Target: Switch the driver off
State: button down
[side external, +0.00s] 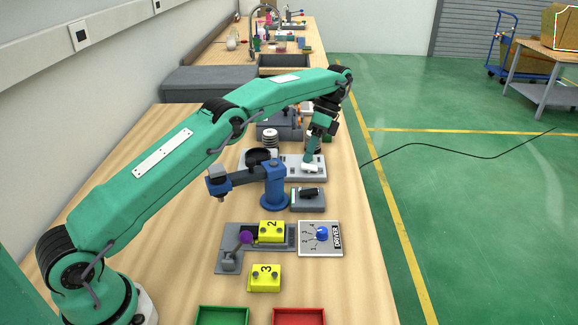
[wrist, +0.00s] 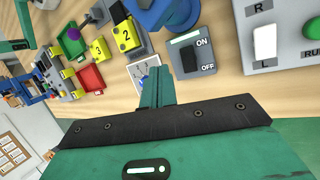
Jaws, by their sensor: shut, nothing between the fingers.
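The driver panel (side external: 334,249) is a white plate marked DRIVER with a blue knob (side external: 322,233) and numbers around it. In the wrist view the driver panel (wrist: 143,64) is partly hidden behind my gripper, and I cannot tell where the knob points. A grey switch box (side external: 308,205) with a black rocker lies just beyond it. The wrist view shows that switch box (wrist: 177,51) marked ON and OFF; which side is pressed is unclear. My gripper (side external: 311,167) is shut and empty, above or at the grey R/L panel, beyond the switch box. Its shut fingers also show in the wrist view (wrist: 157,82).
The grey panel (wrist: 287,50) has a white rocker marked R and L. A blue stand (side external: 272,190) is left of the switch box. Yellow blocks 2 (side external: 271,231) and 3 (side external: 264,278), a green tray (side external: 222,309) and a red tray (side external: 298,310) are nearer. Bare wood lies along the right edge.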

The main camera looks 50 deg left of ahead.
aim_at(315, 190)
jog(key=shift+w+d+f, duration=0.2)
jog(key=shift+f, duration=1.15)
jog(key=shift+w+d+f, duration=0.2)
jog(key=shift+d+f, duration=0.05)
jog(key=shift+f, duration=1.1)
jog(key=shift+w+d+f, duration=0.2)
jog(key=shift+f, duration=1.15)
jog(key=shift+w+d+f, duration=0.1)
jog(key=shift+d+f, duration=0.05)
jog(key=shift+f, duration=0.65)
jog(key=shift+r, duration=0.25)
jog(key=shift+r, duration=0.6)
jog(key=shift+r, duration=0.1)
dwell(0.4)
jog(key=shift+s+a+r, duration=0.15)
jog(key=shift+r, duration=0.65)
jog(key=shift+s+a+r, duration=0.15)
jog(key=shift+a+r, duration=0.05)
jog(key=shift+r, duration=0.55)
jog(key=shift+s+a+r, duration=0.15)
jog(key=shift+r, duration=0.65)
